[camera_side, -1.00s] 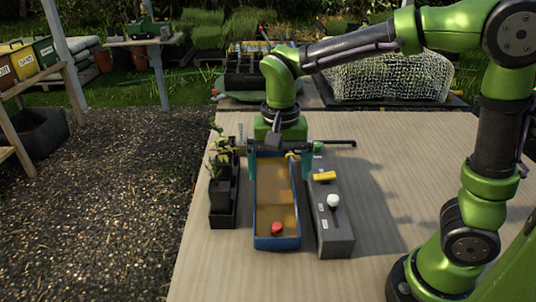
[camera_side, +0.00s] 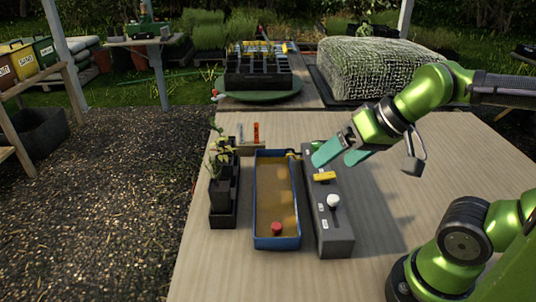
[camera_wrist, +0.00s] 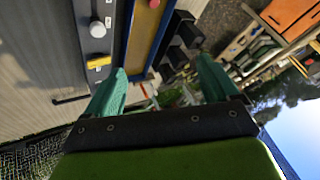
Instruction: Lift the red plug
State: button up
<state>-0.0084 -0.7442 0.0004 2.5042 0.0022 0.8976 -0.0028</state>
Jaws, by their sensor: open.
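The red plug (camera_side: 276,229) sits at the near end of a long blue-rimmed tray (camera_side: 259,205) with a brown floor. In the wrist view the red plug (camera_wrist: 154,4) shows at the top edge, partly cut off. My gripper (camera_side: 338,157) is tilted, with its teal fingers apart and nothing seen between them. It is above the far end of the grey control box, to the right of the tray and well away from the plug. In the wrist view my gripper (camera_wrist: 162,68) also shows spread fingers.
The grey box (camera_side: 335,239) beside the tray carries a yellow handle (camera_side: 325,176) and a white knob (camera_side: 333,200). Black pots with plants (camera_side: 222,212) stand left of the tray. An orange-marked item (camera_side: 256,132) stands behind. The table's right side is mostly clear.

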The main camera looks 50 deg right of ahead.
jog(key=shift+d+r, duration=0.1)
jog(key=c, duration=0.5)
jog(key=n+g+h, duration=0.2)
jog(key=n+g, duration=0.5)
jog(key=n, duration=0.3)
send_over(277, 225)
jog(key=f, duration=1)
jog(key=d+f, duration=0.1)
jog(key=f, duration=0.5)
jog(key=shift+s, duration=0.15)
jog(key=shift+a+f, duration=0.25)
jog(key=shift+f, duration=1.1)
jog(key=shift+a+f, duration=0.25)
jog(key=shift+f, duration=1.05)
